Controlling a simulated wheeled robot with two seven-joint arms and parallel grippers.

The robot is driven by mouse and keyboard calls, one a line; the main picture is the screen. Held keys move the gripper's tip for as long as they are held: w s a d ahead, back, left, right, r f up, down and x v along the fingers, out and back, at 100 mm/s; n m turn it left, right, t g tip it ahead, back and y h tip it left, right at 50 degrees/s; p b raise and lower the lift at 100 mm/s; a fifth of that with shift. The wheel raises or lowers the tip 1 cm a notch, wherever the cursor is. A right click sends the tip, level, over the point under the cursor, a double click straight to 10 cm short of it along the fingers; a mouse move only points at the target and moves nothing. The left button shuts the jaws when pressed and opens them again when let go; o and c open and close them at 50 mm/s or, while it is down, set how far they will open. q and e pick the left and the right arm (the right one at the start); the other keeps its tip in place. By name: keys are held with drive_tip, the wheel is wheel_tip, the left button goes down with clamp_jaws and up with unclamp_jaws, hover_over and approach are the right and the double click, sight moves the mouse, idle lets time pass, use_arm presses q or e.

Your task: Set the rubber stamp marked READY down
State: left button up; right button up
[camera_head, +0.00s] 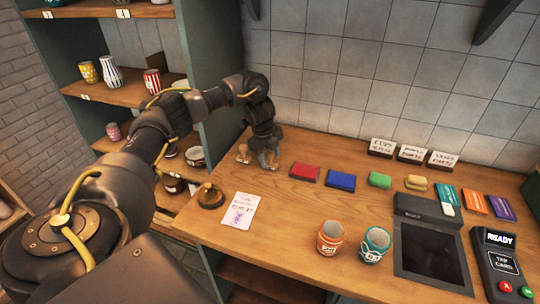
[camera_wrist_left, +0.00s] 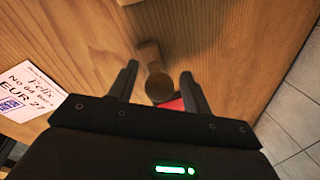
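A small wooden piece with a rounded knob, which looks like the rubber stamp (camera_wrist_left: 158,86), is on the wooden table between the fingers of my left gripper (camera_wrist_left: 159,72) in the left wrist view. The fingers are apart, with a gap on both sides of the knob. In the head view my left gripper (camera_head: 258,160) is low over the table near the tiled wall, and the stamp is small and partly hidden there. No READY marking can be read on it. My right gripper is not in view.
A red pad (camera_head: 304,172) and blue pad (camera_head: 341,181) lie right of the gripper. A bell (camera_head: 209,196) and a written card (camera_head: 240,210) are in front. Two cups (camera_head: 330,238), a card terminal (camera_head: 500,262) and sign cards (camera_head: 411,153) stand further right. Shelves (camera_head: 130,92) rise left.

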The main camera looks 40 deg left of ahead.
use_arm(q)
drive_tip(key=shift+r, duration=0.15)
drive_tip(key=p+v, duration=0.2)
drive_tip(key=v, duration=1)
drive_tip(key=shift+p, duration=0.35)
drive_tip(key=shift+r, duration=0.1)
